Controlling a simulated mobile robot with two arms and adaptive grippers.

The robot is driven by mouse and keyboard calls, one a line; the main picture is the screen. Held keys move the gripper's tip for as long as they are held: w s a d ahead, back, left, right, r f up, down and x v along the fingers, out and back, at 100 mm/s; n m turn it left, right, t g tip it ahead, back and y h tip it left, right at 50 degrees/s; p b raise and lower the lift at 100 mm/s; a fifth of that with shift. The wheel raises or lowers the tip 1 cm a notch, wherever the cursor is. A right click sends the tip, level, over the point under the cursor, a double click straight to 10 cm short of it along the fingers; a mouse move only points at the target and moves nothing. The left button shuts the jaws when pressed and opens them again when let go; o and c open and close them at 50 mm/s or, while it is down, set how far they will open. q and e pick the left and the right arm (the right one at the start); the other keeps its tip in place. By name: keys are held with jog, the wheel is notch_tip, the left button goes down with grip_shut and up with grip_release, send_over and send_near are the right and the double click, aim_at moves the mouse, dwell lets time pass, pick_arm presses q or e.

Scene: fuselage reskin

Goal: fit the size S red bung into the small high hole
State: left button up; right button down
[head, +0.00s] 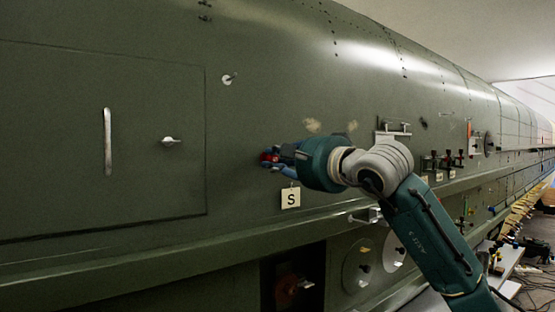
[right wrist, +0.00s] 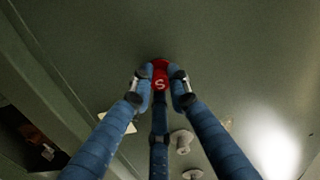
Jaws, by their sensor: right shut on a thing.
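The red bung (head: 267,158), marked S in the right wrist view (right wrist: 160,82), is held at the green fuselage skin (head: 265,120). My right gripper (head: 278,160) is shut on it, with its blue fingers around the bung in the right wrist view (right wrist: 160,74). The bung's far end faces the skin. I cannot tell whether it touches the skin or sits in a hole. The small high hole is not visible; the bung and gripper may hide it. A pale tag marked S (head: 290,198) hangs just below the gripper. My left gripper is not in view.
A panel with a long handle (head: 107,142) and a latch (head: 170,141) lies to the left. A small knob (head: 228,79) sticks out above. Several dark red-topped clamps (head: 448,160) stand at right. A ledge (head: 180,243) runs below, above a dark opening (head: 285,275).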

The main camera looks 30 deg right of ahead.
jog(key=shift+w, duration=0.25)
jog(key=c, duration=1.6)
grip_release()
jog(key=shift+w, duration=0.1)
jog(key=shift+s+d+b, duration=0.15)
jog(key=shift+s+b, duration=0.3)
jog(key=shift+s, duration=1.05)
jog(key=shift+s+b, duration=0.3)
jog(key=shift+s, duration=0.8)
